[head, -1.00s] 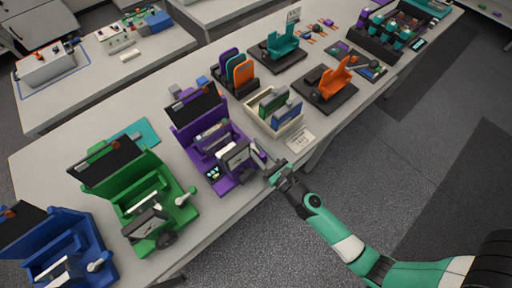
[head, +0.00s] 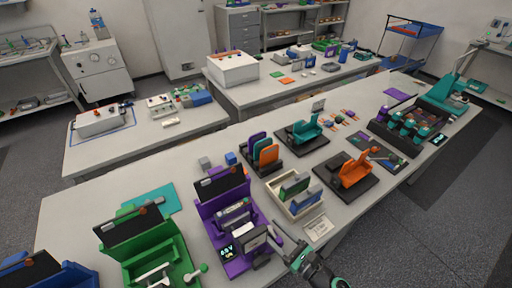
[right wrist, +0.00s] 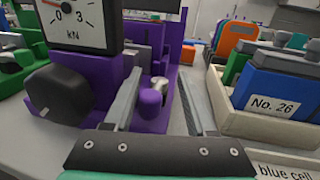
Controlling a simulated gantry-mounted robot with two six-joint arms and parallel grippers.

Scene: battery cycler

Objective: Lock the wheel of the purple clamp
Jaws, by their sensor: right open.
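The purple clamp (head: 229,219) stands near the table's front edge, with a dark panel at its back and a dial gauge at its front. In the right wrist view its gauge (right wrist: 77,18) reads near 0 to 3 kN, and a black wheel (right wrist: 58,92) sits below it at the left. My right gripper (head: 283,244) is open at the clamp's front right. In the right wrist view its fingers (right wrist: 160,85) are spread, with a purple rounded knob (right wrist: 150,104) of the clamp showing between them. I cannot tell whether they touch it. The wheel lies outside the left finger.
A cream tray (head: 311,208) with green and blue cells stands right of the clamp, close to my right finger. A label card (head: 319,228) lies before it. A green clamp (head: 150,250) stands at the left. Free floor lies beyond the table's front edge.

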